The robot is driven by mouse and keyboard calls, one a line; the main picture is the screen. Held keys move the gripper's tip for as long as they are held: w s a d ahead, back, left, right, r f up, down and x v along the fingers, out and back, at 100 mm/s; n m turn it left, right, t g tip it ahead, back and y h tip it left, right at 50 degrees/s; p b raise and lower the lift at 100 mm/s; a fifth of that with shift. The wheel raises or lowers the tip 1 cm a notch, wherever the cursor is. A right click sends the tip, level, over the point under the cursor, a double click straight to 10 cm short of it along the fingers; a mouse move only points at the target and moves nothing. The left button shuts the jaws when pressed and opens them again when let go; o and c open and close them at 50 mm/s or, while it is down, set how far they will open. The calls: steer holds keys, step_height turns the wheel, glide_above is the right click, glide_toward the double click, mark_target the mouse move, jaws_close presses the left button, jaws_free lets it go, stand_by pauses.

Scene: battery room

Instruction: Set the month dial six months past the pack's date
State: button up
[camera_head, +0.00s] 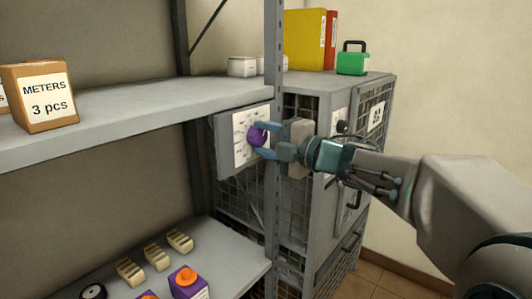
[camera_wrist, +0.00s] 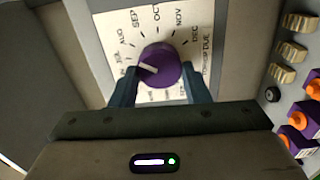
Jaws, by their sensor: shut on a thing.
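The month dial is a purple knob (camera_head: 255,135) on a white plate (camera_head: 240,152) fixed to the cage side. My gripper (camera_head: 263,141) is shut on the knob, one blue finger on each side. Purple packs with orange tops, one of them (camera_head: 188,283), stand on the lower shelf; their label text is unreadable.
Several beige ribbed blocks (camera_head: 155,257) and a black round part (camera_head: 93,292) lie on the lower shelf. A METERS box (camera_head: 40,95) stands on the upper shelf. A shelf upright (camera_head: 272,200) is close to my gripper. Binders (camera_head: 305,40) and a green case (camera_head: 352,63) top the cabinet.

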steer(key=n+b, duration=0.1)
steer(key=n, duration=0.1)
steer(key=n+b, duration=0.1)
steer(key=b, duration=0.1)
steer(key=shift+f+n, duration=0.35)
steer(key=shift+n, duration=0.05)
steer(key=n+b, duration=0.4)
steer(key=shift+f+b, duration=0.1)
steer(key=shift+b, duration=0.25)
steer(key=n+b, duration=0.3)
steer(key=n, duration=0.2)
steer(key=shift+w+d+b, duration=0.1)
steer(key=shift+b, duration=0.3)
steer(key=n+b, duration=0.3)
steer(key=shift+w+f+n, duration=0.1)
steer(key=shift+n, duration=0.2)
steer(key=n+b, duration=0.3)
steer(key=n, duration=0.1)
steer(key=shift+d+n, duration=0.1)
steer(key=shift+n, duration=0.2)
steer(key=n+b, duration=0.1)
steer(key=n, duration=0.1)
steer(key=shift+w+n+b, duration=0.1)
steer(key=shift+n+b, duration=0.2)
steer(key=shift+b, duration=0.05)
steer(key=n, duration=0.3)
steer(key=shift+r+n, duration=0.25)
steer(key=shift+n, duration=0.05)
steer(key=shift+r+n, duration=0.1)
steer(key=shift+n, duration=1.7)
